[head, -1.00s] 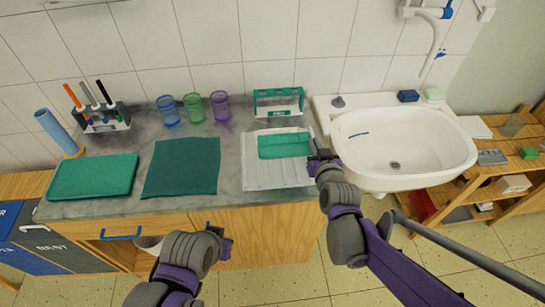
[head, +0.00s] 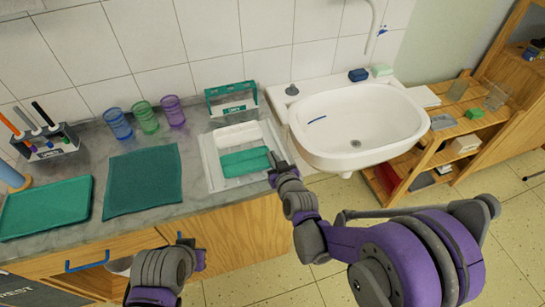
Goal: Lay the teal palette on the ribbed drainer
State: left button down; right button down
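The teal palette (head: 245,162) lies flat over the pale ribbed drainer (head: 213,179) on the counter, left of the sink. A white rectangular piece (head: 238,134) adjoins its far side; I cannot tell if it is part of the palette. My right gripper (head: 275,162) is at the palette's right end, close to or touching it. Its fingers are too small and dark to show whether they are shut on it. My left gripper (head: 199,258) hangs low in front of the cabinet, away from the palette; its opening is not clear.
The white sink (head: 400,112) is right of the drainer. A teal rack (head: 232,100) stands behind it, with blue, green and purple cups (head: 145,118) to the left. A dark teal cloth (head: 143,182) and a green tray (head: 46,208) lie further left. Bare counter is narrow between them.

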jog(key=shift+f, duration=0.25)
jog(key=c, duration=1.1)
grip_release()
jog(key=shift+r, duration=0.1)
jog(key=shift+o, duration=0.2)
jog(key=shift+r, duration=0.1)
jog(key=shift+s+d+r, duration=0.1)
jog(key=shift+s+r, duration=0.1)
jog(key=shift+s, duration=0.05)
jog(key=s+d+m+g+h, duration=0.1)
jog(key=s+d+g, duration=0.2)
jog(key=s, duration=0.6)
jog(key=s+d+m+g+h, duration=0.1)
jog(key=s+d+g+h, duration=0.1)
jog(key=s+d, duration=0.6)
jog(key=s+d+r+m+g+h, duration=0.1)
jog(key=s+d+g, duration=0.2)
jog(key=s, duration=0.9)
jog(key=d, duration=0.3)
jog(key=shift+d+g+h, duration=0.15)
jog(key=shift+g+h, duration=0.15)
jog(key=shift+g, duration=0.1)
jog(key=shift+s, duration=0.1)
